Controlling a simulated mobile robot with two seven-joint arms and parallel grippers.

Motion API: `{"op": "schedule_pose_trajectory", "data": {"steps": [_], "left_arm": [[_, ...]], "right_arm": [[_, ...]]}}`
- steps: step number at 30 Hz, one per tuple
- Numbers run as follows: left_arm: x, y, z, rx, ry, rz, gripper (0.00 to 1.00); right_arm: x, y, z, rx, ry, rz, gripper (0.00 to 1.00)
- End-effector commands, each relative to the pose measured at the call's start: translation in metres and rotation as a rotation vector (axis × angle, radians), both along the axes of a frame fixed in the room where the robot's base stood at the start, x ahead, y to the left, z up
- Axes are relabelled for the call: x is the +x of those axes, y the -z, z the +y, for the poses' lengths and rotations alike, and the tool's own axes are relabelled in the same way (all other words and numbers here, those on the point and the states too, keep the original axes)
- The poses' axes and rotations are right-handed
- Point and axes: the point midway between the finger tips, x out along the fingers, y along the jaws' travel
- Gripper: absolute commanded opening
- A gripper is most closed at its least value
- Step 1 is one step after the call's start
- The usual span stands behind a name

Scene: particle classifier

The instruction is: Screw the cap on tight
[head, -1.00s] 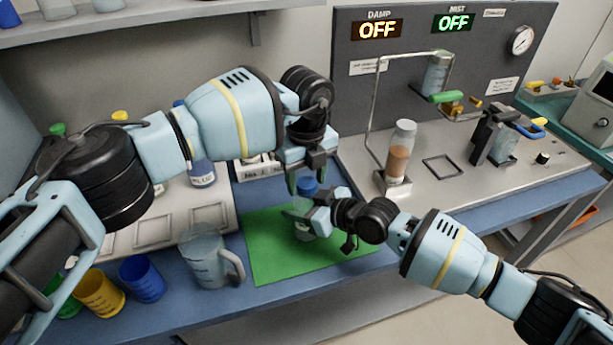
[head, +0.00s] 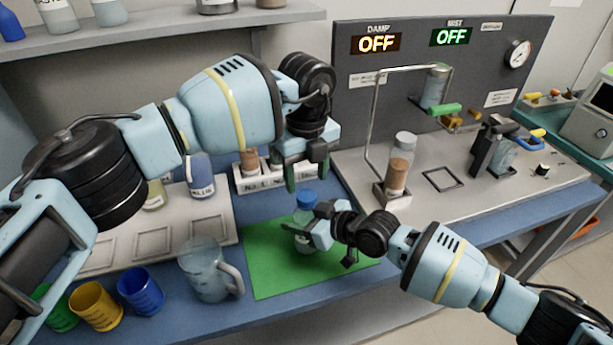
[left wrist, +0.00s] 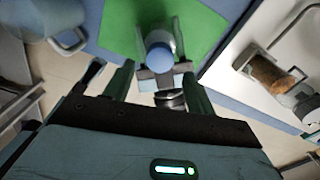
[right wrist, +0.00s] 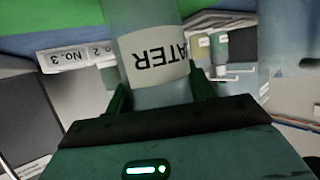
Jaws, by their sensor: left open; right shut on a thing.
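A clear bottle (head: 303,238) stands upright over the green mat (head: 265,270), with a blue cap (head: 306,200) on its top. My right gripper (head: 318,228) is shut on the bottle's body from the right. In the right wrist view the bottle (right wrist: 155,70) sits between the fingers, its white label partly showing "ATER" upside down. My left gripper (head: 307,180) is open, pointing down above the cap. In the left wrist view the cap (left wrist: 160,57) lies between and beyond the spread fingers, apart from both. Whether the cap is fully seated cannot be told.
A clear jug (head: 208,270) stands left of the mat, near blue (head: 141,287) and yellow (head: 97,305) cups. A white numbered rack (head: 262,180) stands behind. The grey apparatus (head: 480,170) at right holds a tube of brown particles (head: 398,172).

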Motion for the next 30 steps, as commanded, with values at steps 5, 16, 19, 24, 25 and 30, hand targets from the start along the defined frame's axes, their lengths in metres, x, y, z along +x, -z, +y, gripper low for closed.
{"op": "schedule_pose_trajectory", "data": {"steps": [5,16,19,24,25,30], "left_arm": [[0.0,-0.001,0.0,0.0,-0.028,0.0,0.54],[0.0,-0.026,-0.001,-0.001,-0.427,0.0,0.54],[0.0,-0.031,-0.001,-0.001,-0.507,0.001,0.54],[0.0,-0.034,0.0,-0.001,-0.567,0.001,0.54],[0.0,-0.034,0.0,-0.001,-0.57,0.001,0.54],[0.0,-0.034,0.0,0.0,-0.569,0.0,0.54]], "right_arm": [[0.0,0.001,0.0,0.0,0.0,0.001,0.0],[0.0,0.001,0.0,0.0,0.0,0.001,0.0],[0.0,0.001,0.0,0.0,0.0,0.001,0.0],[0.0,0.001,0.0,0.0,0.0,0.001,0.0],[0.0,0.001,0.0,0.0,0.0,0.001,0.0],[0.0,0.001,0.0,0.0,0.0,0.001,0.0]]}}
